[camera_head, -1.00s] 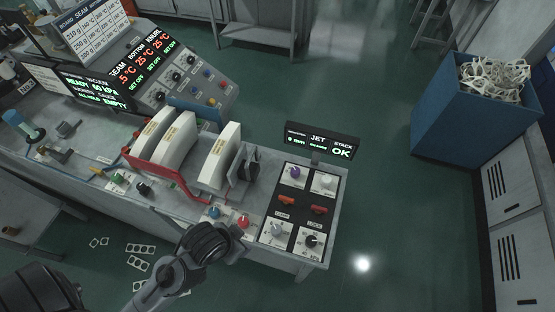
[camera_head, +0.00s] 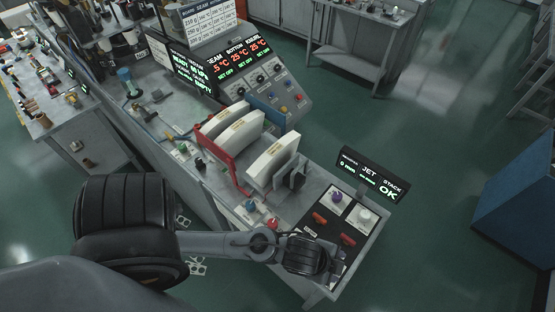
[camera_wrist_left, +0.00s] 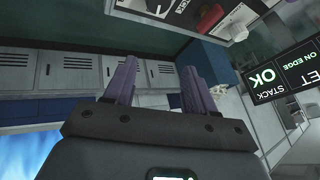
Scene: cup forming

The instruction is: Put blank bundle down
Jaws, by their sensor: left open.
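Three white blank bundles with yellowish labels stand on edge on the bench: one at the back (camera_head: 222,117), one in the middle (camera_head: 240,132) and one nearest the display (camera_head: 273,157). A red frame (camera_head: 217,160) stands beside the first two. The front bundle stands between this frame and grey plates (camera_head: 292,178). My left wrist is over the front switch panel in the head view, apart from the bundles, and hides its fingers there. In the left wrist view my left gripper (camera_wrist_left: 158,82) is open, with nothing between its fingers. My right gripper is not in view.
The jet display (camera_head: 372,175) reads STACK OK and stands by the bench edge. Knobs and red switches (camera_head: 320,218) lie close to my left wrist. A sloped control console (camera_head: 265,90) stands behind the bundles. A blue bin (camera_head: 520,195) is at the right.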

